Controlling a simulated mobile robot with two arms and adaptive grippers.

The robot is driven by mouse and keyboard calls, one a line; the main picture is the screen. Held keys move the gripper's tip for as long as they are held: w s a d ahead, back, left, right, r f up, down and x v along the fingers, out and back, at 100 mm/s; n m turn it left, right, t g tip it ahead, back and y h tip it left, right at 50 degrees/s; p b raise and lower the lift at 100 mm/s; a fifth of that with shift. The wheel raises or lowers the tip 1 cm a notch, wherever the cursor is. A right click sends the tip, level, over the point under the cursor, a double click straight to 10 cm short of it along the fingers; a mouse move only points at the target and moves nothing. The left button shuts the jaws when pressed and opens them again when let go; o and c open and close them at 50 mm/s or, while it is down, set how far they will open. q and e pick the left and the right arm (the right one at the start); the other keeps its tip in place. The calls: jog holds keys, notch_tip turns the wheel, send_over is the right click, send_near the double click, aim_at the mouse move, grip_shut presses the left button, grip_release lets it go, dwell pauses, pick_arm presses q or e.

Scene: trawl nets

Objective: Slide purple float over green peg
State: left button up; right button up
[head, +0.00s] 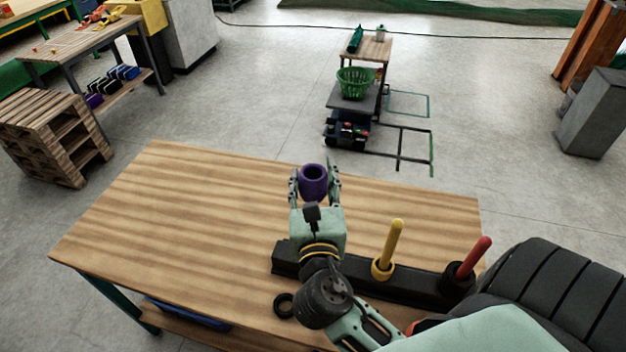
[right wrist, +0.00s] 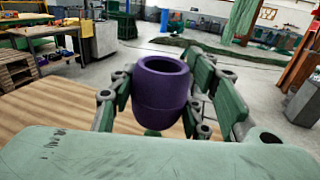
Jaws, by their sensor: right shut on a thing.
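The purple float (head: 314,179) is a thick hollow ring with its opening facing up. My right gripper (head: 314,188) is shut on it, one finger on each side, and holds it above the wooden table. In the right wrist view the purple float (right wrist: 162,98) sits upright between the fingers. A black peg base (head: 413,284) lies along the near side of the table. It carries a yellow peg and a red peg. No green peg shows; my right gripper and arm cover part of the base's left half. My left gripper is not in view.
The yellow peg (head: 394,243) has a yellow ring at its foot; the red peg (head: 474,257) has a black one. A black ring (head: 284,305) lies on the table (head: 180,220) near my forearm. The table's left and far parts are clear.

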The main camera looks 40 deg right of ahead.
aim_at(313, 195)
jog(key=shift+f+b, duration=0.85)
jog(key=shift+f, duration=0.05)
jog(key=shift+f+b, duration=0.65)
jog(key=shift+f, duration=0.5)
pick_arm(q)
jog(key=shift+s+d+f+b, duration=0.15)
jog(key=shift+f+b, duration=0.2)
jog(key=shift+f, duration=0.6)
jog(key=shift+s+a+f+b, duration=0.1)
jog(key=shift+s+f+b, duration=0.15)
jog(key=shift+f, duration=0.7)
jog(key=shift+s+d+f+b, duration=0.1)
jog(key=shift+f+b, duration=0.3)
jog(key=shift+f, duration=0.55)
pick_arm(e)
jog(key=shift+f, duration=1.6)
jog(key=o, duration=1.2)
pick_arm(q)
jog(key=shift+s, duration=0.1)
pick_arm(e)
jog(key=v, duration=1.2)
